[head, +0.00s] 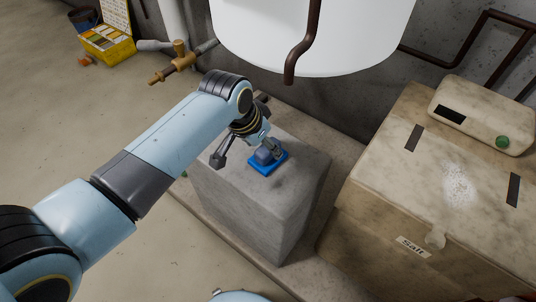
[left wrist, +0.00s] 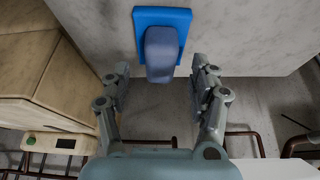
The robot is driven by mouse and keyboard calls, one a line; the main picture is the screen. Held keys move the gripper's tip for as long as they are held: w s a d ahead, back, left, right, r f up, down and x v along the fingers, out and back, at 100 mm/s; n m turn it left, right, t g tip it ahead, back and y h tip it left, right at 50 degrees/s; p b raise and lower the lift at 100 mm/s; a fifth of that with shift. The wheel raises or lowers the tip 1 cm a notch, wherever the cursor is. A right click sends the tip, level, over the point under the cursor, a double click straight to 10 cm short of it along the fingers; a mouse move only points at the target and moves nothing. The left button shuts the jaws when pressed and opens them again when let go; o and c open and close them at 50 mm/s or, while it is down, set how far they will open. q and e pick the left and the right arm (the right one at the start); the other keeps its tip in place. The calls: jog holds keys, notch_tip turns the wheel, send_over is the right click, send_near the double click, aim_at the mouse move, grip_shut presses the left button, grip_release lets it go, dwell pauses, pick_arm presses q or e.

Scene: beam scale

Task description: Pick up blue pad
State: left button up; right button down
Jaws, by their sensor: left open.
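The blue pad (head: 281,160) lies on top of a grey concrete block (head: 232,181). It has a flat bright blue base and a duller blue-grey raised grip. In the left wrist view the base of the pad (left wrist: 163,15) is at the top, with its grip reaching down the picture. My left gripper (head: 246,156) is at the pad, over the block. In the left wrist view its fingers (left wrist: 161,68) are spread, one on each side of the grip, with a gap on both sides. My right gripper is in neither view.
A white tank (head: 330,40) with a brown pipe (head: 303,45) hangs above and behind the block. A beige salt chest (head: 420,180) stands to the right. A brass valve (head: 178,62) and a yellow box (head: 107,45) are at the back left. The floor at left is mostly clear.

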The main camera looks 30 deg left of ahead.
pick_arm(q)
jog(key=x, duration=0.3)
jog(key=shift+w+f+b, duration=0.25)
jog(key=shift+b, duration=0.15)
jog(key=shift+c, duration=0.3)
jog(key=c, duration=1.2)
jog(key=shift+r, duration=0.15)
